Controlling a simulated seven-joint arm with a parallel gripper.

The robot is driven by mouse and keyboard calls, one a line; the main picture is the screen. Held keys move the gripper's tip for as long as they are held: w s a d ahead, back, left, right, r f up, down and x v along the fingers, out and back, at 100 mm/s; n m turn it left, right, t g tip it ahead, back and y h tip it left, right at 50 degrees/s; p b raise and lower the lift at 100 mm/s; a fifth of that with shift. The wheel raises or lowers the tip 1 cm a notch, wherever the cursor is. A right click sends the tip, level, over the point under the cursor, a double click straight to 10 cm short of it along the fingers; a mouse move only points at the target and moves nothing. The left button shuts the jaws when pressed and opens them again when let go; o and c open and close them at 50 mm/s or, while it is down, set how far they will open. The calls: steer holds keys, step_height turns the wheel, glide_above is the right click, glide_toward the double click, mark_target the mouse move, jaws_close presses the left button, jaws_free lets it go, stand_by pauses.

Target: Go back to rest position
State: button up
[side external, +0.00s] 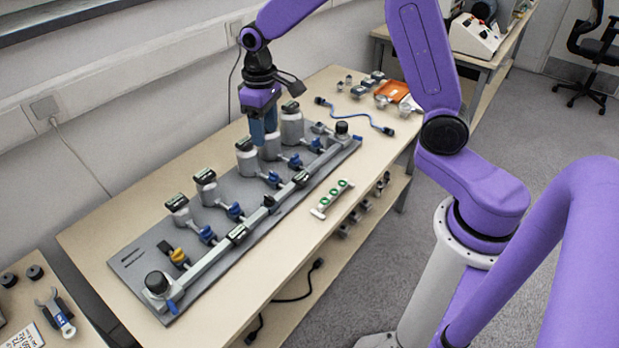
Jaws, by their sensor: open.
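My gripper (263,127) is at the end of my purple arm and points down with blue fingers. It is over the rear half of a grey rig board (125,262), among white cylindrical sensors with dark tops. One white sensor (246,160) is just left of the fingers, and another (292,125) is just right of them. A further white body (271,147) is partly hidden behind the fingers. I see nothing held between the fingers, but the gap is hard to make out. Whether the fingers touch a sensor cannot be told.
The board lies on a wooden table (330,85). Blue-handled valves (208,235) and a yellow one (179,257) line it. A strip with green rings (332,198), a blue cable (355,112) and an orange tray (392,91) lie to the right. A wall runs along the left.

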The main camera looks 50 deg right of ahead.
steer(key=s+a+r+n, duration=0.2)
steer(key=s, duration=0.6)
steer(key=s+a+r+n, duration=0.2)
steer(key=s+n, duration=0.1)
steer(key=s, duration=0.5)
steer(key=s+d+n, duration=0.4)
steer(key=s, duration=1)
steer(key=shift+s, duration=0.3)
steer(key=shift+o, duration=0.3)
